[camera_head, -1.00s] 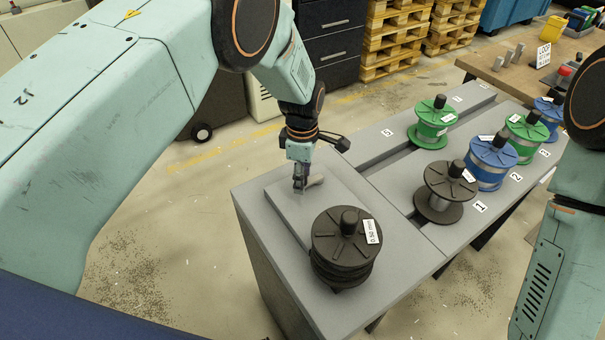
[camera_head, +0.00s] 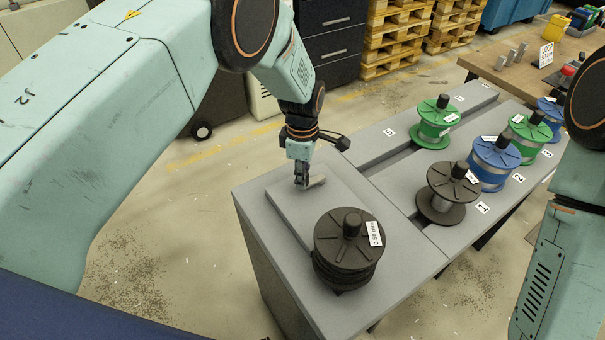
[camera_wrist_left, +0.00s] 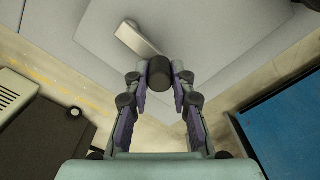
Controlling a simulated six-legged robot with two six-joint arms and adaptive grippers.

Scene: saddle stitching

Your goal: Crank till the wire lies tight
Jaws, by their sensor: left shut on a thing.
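My left gripper (camera_head: 302,184) is over the grey plate (camera_head: 337,204) on the near bench block. In the left wrist view the gripper (camera_wrist_left: 159,72) is shut on a dark round crank knob (camera_wrist_left: 160,73). A light grey crank arm (camera_wrist_left: 137,39) runs away from the knob; it also shows beside the fingers in the head view (camera_head: 317,181). A black spool (camera_head: 345,259) with a white label stands upright in front of the plate. I cannot make out the wire or how tight it lies. My right gripper is out of view; only its arm shows at the right.
A dark spool (camera_head: 441,204), a blue spool (camera_head: 493,175) and green spools stand on numbered grey rails at the right. A brown table (camera_head: 523,66) with small parts is behind them. Pallets (camera_head: 394,45) stand at the back. The floor left of the bench is clear.

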